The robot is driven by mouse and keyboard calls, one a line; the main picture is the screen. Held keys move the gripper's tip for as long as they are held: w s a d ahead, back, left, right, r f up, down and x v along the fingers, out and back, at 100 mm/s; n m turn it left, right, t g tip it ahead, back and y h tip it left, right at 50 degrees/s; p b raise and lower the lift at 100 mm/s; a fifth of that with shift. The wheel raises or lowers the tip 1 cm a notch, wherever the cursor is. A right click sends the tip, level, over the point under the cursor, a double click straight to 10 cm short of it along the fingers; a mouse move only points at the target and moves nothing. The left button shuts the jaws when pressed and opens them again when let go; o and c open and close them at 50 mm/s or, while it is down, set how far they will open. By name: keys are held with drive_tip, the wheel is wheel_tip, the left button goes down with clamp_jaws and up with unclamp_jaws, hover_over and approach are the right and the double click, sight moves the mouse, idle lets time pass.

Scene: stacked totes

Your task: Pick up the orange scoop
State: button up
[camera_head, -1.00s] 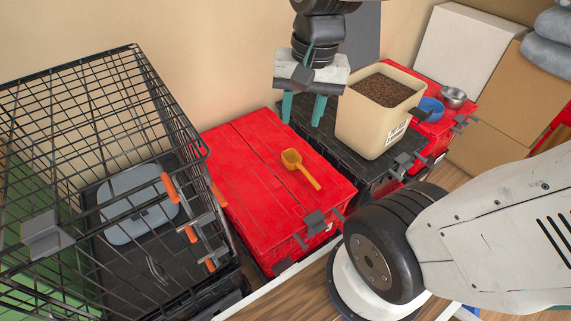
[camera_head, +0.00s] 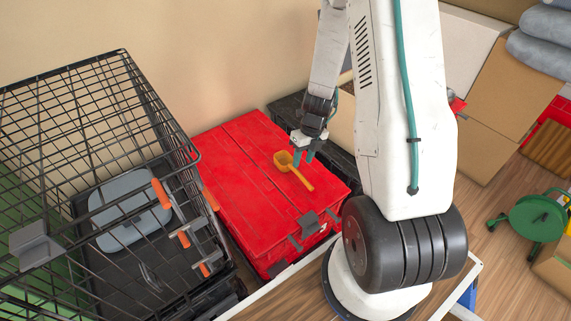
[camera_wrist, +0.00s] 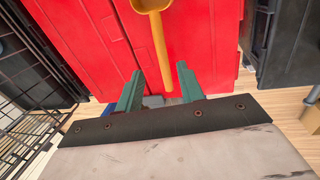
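The orange scoop (camera_head: 294,170) lies on the red tote lid (camera_head: 240,180), its bowl toward the back left and its handle toward the front right. My gripper (camera_head: 303,157) is over the lid, close to the scoop's bowl in the head view. In the wrist view the scoop (camera_wrist: 158,40) is at the top middle, with its handle end pointing down between my green fingers. My gripper (camera_wrist: 158,82) is open there, with a gap between the fingertips. I cannot tell the exact height of the fingers above the handle.
A black wire crate (camera_head: 105,130) with a grey pad stands close on the left. A black tote (camera_head: 335,160) is right of the red tote, partly hidden by my arm. A wall is behind. A green round object (camera_head: 538,217) stands on the floor at right.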

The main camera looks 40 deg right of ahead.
sight(300, 174)
drive_tip(key=f, duration=0.5)
drive_tip(key=a+f, duration=0.1)
drive_tip(key=f, duration=0.2)
drive_tip(key=shift+a, duration=0.1)
drive_tip(key=shift+c, duration=0.4)
clamp_jaws()
